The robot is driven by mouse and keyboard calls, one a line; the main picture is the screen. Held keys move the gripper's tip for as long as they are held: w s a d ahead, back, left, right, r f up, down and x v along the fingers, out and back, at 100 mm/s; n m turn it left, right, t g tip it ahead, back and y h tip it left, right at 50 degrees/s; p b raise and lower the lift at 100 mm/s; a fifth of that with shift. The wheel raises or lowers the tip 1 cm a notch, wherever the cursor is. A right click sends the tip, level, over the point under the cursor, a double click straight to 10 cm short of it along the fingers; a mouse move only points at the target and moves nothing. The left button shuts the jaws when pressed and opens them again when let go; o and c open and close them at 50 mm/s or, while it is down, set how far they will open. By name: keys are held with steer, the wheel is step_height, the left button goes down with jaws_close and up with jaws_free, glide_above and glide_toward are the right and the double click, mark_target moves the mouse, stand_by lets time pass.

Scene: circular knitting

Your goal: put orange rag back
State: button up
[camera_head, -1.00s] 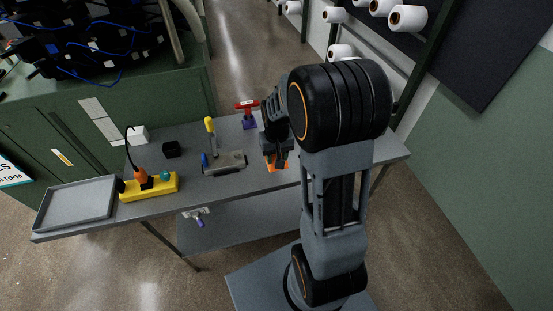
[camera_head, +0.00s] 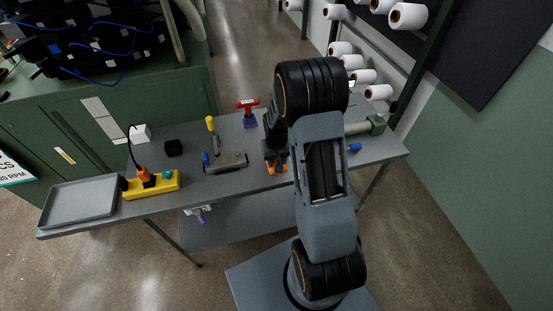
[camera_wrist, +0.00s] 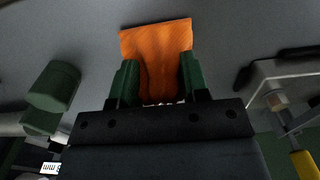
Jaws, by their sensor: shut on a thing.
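The orange rag (camera_wrist: 157,45) is gripped between the green fingertips of my gripper (camera_wrist: 157,80) in the wrist view. Its free end spreads flat beyond the fingers, over the grey table surface. In the head view my gripper (camera_head: 276,163) points down at the table's front part, and a small bit of the orange rag (camera_head: 284,169) shows at its tips. My arm hides most of the rag there. I cannot tell whether the rag touches the table.
A green-ended cylinder (camera_head: 376,124) and blue item (camera_head: 354,147) lie right.

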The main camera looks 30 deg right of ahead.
steer(key=shift+f, duration=0.1)
steer(key=shift+f, duration=0.2)
steer(key=o, duration=1.2)
steer(key=shift+r, duration=0.1)
steer(key=shift+o, duration=0.2)
step_height(320, 180, up, 12)
steer(key=b, duration=0.2)
steer(key=s+a+r+n+t, duration=0.1)
steer(key=s+a+r+t, duration=0.1)
steer(key=s+a+r, duration=0.2)
steer(key=s+a+r+n+t, duration=0.1)
steer(key=s+a+r, duration=0.4)
steer(key=s, duration=0.6)
steer(key=shift+s+r+t, duration=0.25)
steer(key=shift+r+t, duration=0.45)
steer(key=shift+r, duration=0.1)
